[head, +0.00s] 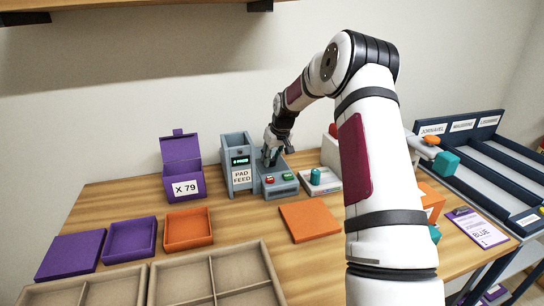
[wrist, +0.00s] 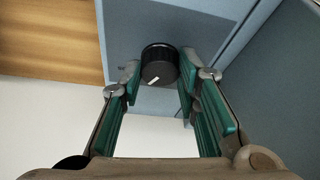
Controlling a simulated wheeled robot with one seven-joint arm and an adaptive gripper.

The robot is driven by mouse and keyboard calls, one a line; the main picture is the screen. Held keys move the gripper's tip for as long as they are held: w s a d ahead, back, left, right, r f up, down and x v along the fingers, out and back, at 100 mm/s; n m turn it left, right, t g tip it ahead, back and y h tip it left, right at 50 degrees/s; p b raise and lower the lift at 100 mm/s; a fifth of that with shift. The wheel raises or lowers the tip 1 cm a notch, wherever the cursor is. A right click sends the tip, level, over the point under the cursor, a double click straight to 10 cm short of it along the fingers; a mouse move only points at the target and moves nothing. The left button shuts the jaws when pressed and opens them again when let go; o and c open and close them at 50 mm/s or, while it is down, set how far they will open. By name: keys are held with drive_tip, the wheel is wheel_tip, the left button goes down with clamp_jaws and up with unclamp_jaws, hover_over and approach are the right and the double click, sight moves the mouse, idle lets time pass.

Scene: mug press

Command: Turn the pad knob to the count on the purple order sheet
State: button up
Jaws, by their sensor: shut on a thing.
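The pad feed machine (head: 238,178) is a grey-blue unit with a small green-lit display (head: 240,160), too small to read surely, and a "PAD FEED" label. My gripper (head: 271,160) reaches down to its right part. In the wrist view the pad knob (wrist: 159,72) is black and round with a white pointer mark. My gripper's teal-padded fingers (wrist: 160,84) are shut on it from both sides. In the head view the gripper hides the knob.
Red and green buttons (head: 278,179) sit just in front of my gripper. A purple bin marked "X 79" (head: 182,165) stands left of the machine. Orange (head: 188,230) and purple trays (head: 128,239) lie at front left. A labelled navy rack (head: 460,141) is at right.

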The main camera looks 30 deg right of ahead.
drive_tip(key=n+y, duration=0.1)
drive_tip(key=n, duration=0.1)
drive_tip(key=shift+d+n, duration=0.15)
drive_tip(key=shift+n, duration=0.25)
drive_tip(key=n, duration=0.1)
drive_tip(key=n+y+b, duration=0.1)
drive_tip(key=n, duration=0.1)
drive_tip(key=shift+w+f+n+g+y, duration=0.1)
drive_tip(key=shift+n+g+y, duration=0.2)
drive_tip(key=n+y+b, duration=0.1)
drive_tip(key=n+b, duration=0.1)
drive_tip(key=n, duration=0.1)
drive_tip(key=shift+d+g, duration=0.1)
drive_tip(key=shift+g, duration=0.3)
drive_tip(key=shift+n+g+y+b, duration=0.4)
drive_tip(key=shift+n+b, duration=0.45)
drive_tip(key=shift+n, duration=0.65)
drive_tip(key=o, duration=1.2)
drive_tip(key=shift+c, duration=0.2)
